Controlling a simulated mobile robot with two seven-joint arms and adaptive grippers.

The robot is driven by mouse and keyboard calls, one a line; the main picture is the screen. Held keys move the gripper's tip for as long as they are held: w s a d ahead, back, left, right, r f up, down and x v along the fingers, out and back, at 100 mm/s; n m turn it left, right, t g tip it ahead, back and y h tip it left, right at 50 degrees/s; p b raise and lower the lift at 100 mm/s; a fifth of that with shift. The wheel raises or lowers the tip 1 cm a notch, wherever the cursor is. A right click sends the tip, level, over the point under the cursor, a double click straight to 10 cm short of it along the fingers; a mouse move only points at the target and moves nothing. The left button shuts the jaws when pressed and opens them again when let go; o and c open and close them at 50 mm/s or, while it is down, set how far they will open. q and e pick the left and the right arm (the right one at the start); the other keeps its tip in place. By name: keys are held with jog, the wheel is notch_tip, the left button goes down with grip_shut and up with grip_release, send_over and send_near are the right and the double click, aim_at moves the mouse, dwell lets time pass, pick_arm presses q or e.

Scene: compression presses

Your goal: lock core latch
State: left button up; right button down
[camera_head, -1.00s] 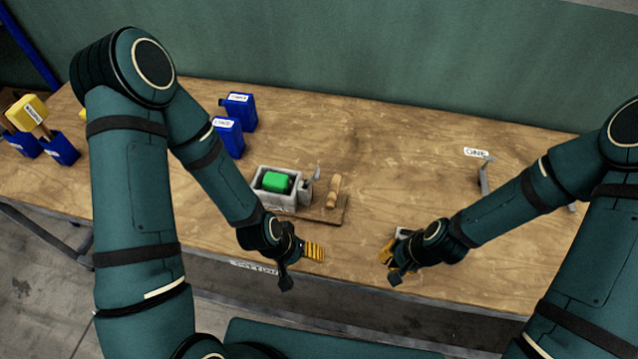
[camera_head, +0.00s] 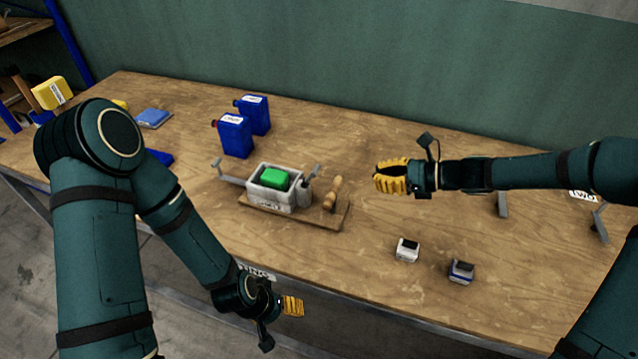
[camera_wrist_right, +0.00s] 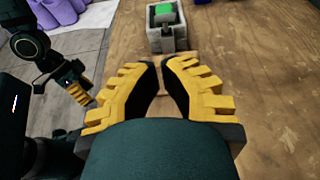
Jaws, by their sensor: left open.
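The press is a grey box (camera_head: 262,196) holding a green block (camera_head: 273,177), on a wooden base board (camera_head: 325,215). A grey latch lever (camera_head: 311,176) stands at its right end, beside a wooden handle (camera_head: 333,193). Another grey lever (camera_head: 222,171) sticks out at its left end. My right gripper (camera_head: 378,178) is empty, apart from the press and to its right; its fingers (camera_wrist_right: 164,64) look open, with a narrow gap. The wrist view shows the box (camera_wrist_right: 150,32) and green block (camera_wrist_right: 163,10) beyond the fingertips. My left gripper (camera_head: 300,306) is open and empty, by the table's front edge.
Two blue canisters (camera_head: 233,136) stand behind the press. Two small blocks, one white (camera_head: 406,250) and one blue and white (camera_head: 461,271), lie at the front right. Grey brackets (camera_head: 502,204) stand at the right. Bare table (camera_head: 340,130) lies behind the press.

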aim_at(311, 176)
jog(key=shift+w+r, duration=0.1)
jog(key=shift+r, duration=0.05)
jog(key=b+x, duration=0.2)
jog(key=x, duration=1.2)
